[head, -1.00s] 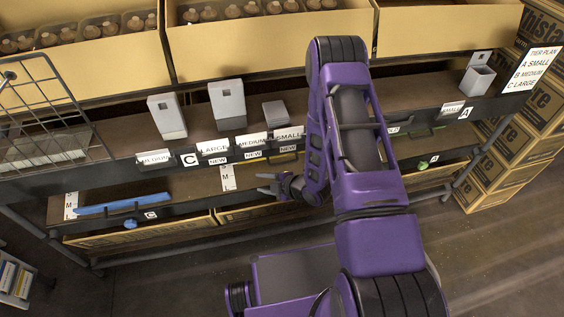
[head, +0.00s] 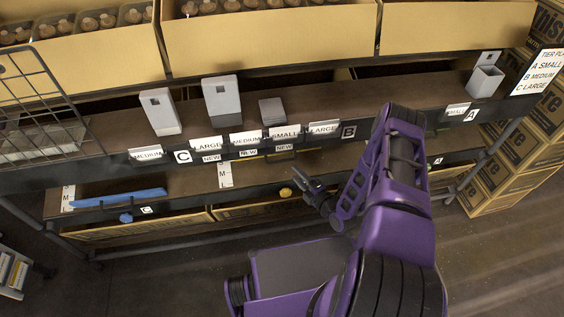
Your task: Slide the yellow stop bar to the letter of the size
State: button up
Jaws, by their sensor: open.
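The yellow stop bar shows as a thin yellowish strip (head: 312,150) on the lower shelf, partly hidden behind a dark handle and the shelf front. A yellow knob (head: 286,193) sits below it at the lower shelf's front edge. A white letter strip (head: 226,174) stands left of the bar; its letters are only partly legible. My gripper (head: 297,175) is open and empty, fingers pointing up-left, just right of the yellow knob in the picture. I cannot tell whether it touches anything. The tier plan sign (head: 539,73) reads A small, B medium, C large.
A blue bar (head: 120,199) with a blue knob (head: 126,218) lies at the lower left. Size cards and a B plate (head: 348,131) line the upper shelf edge, under grey holders (head: 221,101). A wire basket (head: 40,110) stands left. Floor in front is clear.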

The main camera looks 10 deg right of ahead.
aim_at(282, 161)
jog(key=b+x, duration=0.1)
jog(key=x, duration=0.9)
jog(key=shift+w, duration=0.1)
grip_shut()
dwell(1.1)
